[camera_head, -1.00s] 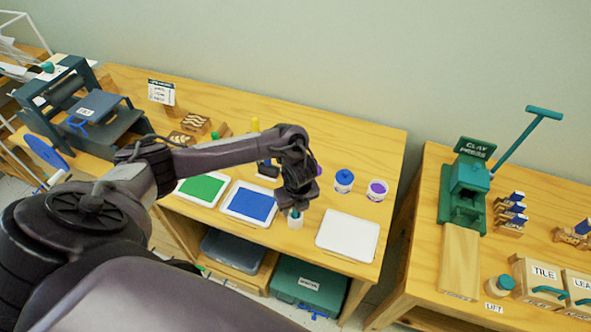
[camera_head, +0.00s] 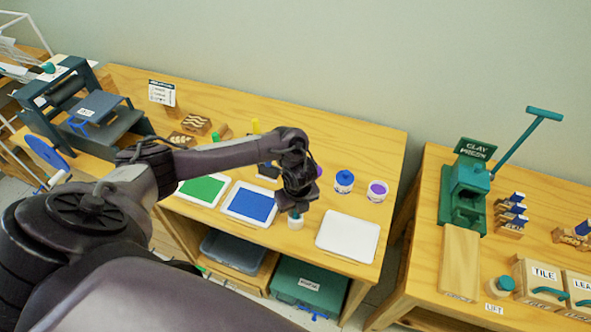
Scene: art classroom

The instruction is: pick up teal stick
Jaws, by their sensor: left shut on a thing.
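My left gripper (camera_head: 296,211) points down at the front edge of the middle table, between the blue pad and the white pad. It is shut on the teal stick (camera_head: 295,222). The stick shows as a small pale cylinder with a bit of teal at its top, just below the fingers. Its upper part is hidden by the gripper, and I cannot tell whether it touches the table. My right gripper is not in view.
A green pad (camera_head: 203,189), a blue pad (camera_head: 250,204) and a white pad (camera_head: 348,236) lie along the front edge. A blue-lidded jar (camera_head: 344,181) and a purple jar (camera_head: 377,190) stand behind. A clay press (camera_head: 467,190) stands on the right table.

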